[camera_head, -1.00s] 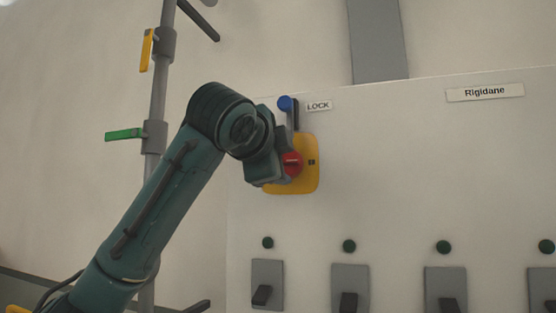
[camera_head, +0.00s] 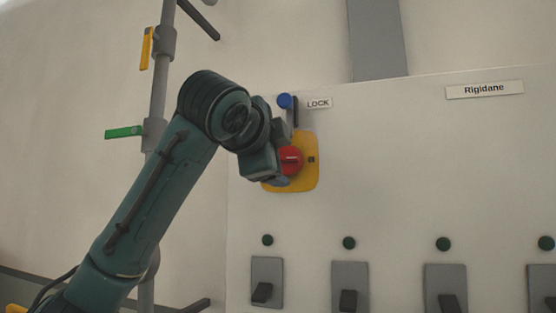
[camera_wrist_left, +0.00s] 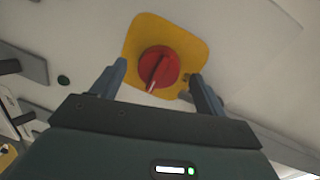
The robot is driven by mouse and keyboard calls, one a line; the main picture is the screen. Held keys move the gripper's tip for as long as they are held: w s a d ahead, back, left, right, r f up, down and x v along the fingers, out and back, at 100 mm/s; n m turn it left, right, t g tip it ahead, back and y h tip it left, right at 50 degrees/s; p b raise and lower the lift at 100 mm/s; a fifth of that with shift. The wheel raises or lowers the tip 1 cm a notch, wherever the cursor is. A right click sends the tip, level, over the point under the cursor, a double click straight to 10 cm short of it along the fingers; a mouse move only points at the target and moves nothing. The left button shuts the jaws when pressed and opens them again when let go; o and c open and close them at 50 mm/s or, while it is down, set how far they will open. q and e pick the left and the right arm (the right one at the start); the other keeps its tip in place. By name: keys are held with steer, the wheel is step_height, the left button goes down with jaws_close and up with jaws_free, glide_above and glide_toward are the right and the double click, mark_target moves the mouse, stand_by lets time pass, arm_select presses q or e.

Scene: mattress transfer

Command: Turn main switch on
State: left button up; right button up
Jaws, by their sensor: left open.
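The main switch is a red rotary knob (camera_head: 291,160) on a yellow plate (camera_head: 308,174) fixed to the pale panel. In the left wrist view the round red knob (camera_wrist_left: 158,68) shows a raised grip ridge, with the yellow plate (camera_wrist_left: 190,42) around it. My left gripper (camera_head: 282,170) is at the knob, its body covering the plate's left part. In the left wrist view my left gripper (camera_wrist_left: 158,82) is open, one finger on each side of the knob, with visible gaps. Contact cannot be told. My right gripper is not in view.
A blue-knobbed lever (camera_head: 286,101) marked LOCK sits just above the plate. Several dark-handled switches, one a grey-plated switch (camera_head: 350,286), line the lower panel under green buttons. A pipe (camera_head: 158,100) with yellow and green valve handles stands behind my left arm.

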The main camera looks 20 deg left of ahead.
arm_select(q)
steer(key=s+r+b, duration=0.1)
steer(key=s+b, duration=0.2)
steer(key=s, duration=0.8)
steer(key=shift+s+a, duration=0.2)
steer(key=shift+s, duration=0.1)
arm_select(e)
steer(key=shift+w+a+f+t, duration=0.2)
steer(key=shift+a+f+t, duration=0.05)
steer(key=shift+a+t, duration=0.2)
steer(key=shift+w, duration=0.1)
